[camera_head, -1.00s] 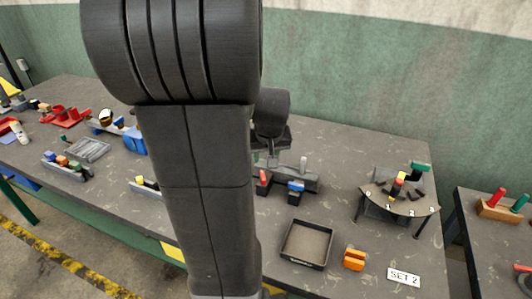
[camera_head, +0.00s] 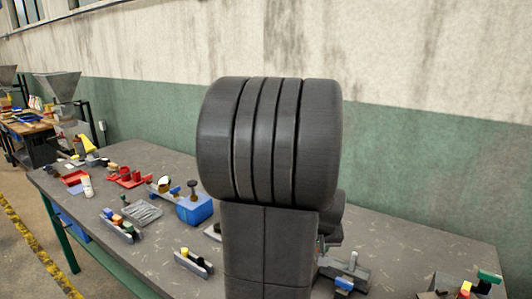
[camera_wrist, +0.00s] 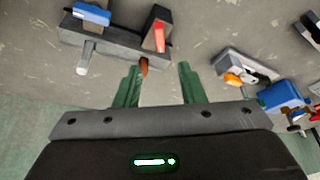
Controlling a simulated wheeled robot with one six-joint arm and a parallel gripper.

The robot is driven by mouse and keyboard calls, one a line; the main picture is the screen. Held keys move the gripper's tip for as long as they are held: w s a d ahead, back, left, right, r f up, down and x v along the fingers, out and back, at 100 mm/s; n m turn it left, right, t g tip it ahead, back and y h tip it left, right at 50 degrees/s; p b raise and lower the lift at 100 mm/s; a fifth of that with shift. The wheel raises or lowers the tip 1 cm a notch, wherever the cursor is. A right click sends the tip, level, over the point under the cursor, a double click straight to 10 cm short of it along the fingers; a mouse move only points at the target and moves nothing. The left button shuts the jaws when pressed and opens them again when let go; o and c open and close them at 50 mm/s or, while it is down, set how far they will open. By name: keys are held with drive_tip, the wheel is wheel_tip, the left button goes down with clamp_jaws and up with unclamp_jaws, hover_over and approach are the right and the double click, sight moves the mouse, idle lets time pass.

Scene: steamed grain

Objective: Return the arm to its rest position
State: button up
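My gripper (camera_wrist: 159,66) is open in the wrist view, its two green fingers apart with bare table showing between them. A small brown-orange piece shows right by the left fingertip; I cannot tell whether they touch. A grey fixture (camera_wrist: 110,42) with a red piece, a blue piece and a pale peg lies just past the fingers. In the head view my arm (camera_head: 268,150) stands upright in the middle and hides my gripper. The same fixture (camera_head: 343,270) shows partly at the arm's right.
The grey worktable (camera_head: 400,235) runs across the head view. A blue box (camera_head: 194,209), red parts (camera_head: 126,178), grey holders with coloured blocks (camera_head: 120,229) and a white bottle (camera_head: 87,186) stand on its left part. A green and cream wall rises behind.

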drive_tip(key=p+x, duration=0.1)
drive_tip(key=x, duration=1)
drive_tip(key=shift+f, duration=0.1)
drive_tip(key=shift+s, duration=0.1)
drive_tip(key=b+v, duration=0.1)
drive_tip(key=v, duration=1.3)
drive_tip(key=p+x, duration=0.1)
drive_tip(key=x, duration=1.2)
drive_tip(key=shift+f, duration=0.15)
drive_tip(key=shift+w+f, duration=0.25)
drive_tip(key=shift+f, duration=0.05)
drive_tip(key=shift+m, duration=0.6)
drive_tip(key=shift+f+h, duration=0.1)
drive_tip(key=shift+h, duration=0.2)
drive_tip(key=shift+m+b, duration=0.5)
drive_tip(key=shift+m, duration=0.1)
